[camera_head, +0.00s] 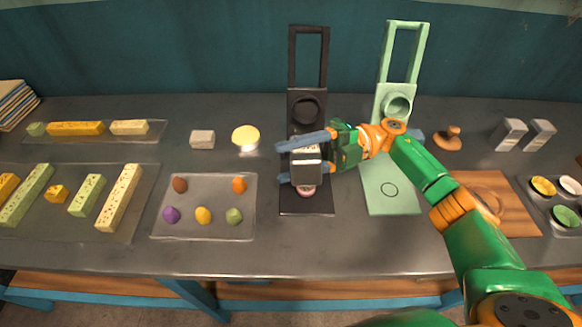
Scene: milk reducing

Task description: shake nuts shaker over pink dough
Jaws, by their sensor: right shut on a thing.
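My right gripper (288,162) reaches in from the right, its two grey-blue fingers shut on a grey and white box-shaped shaker (306,153). The shaker is held over the lower plate of the black press (306,208). The pink dough (306,190) shows just below the shaker's near edge, on that plate, and is mostly hidden by it. I cannot see any nuts falling, and the shaker's tilt is hard to tell. My left gripper is not in view.
A light green press (391,200) stands right of the black one. A tray (205,233) with several coloured dough pieces lies to the left. Two similar grey shakers (510,133) (539,134) stand at the right, near a wooden board (515,215). The counter's front strip is clear.

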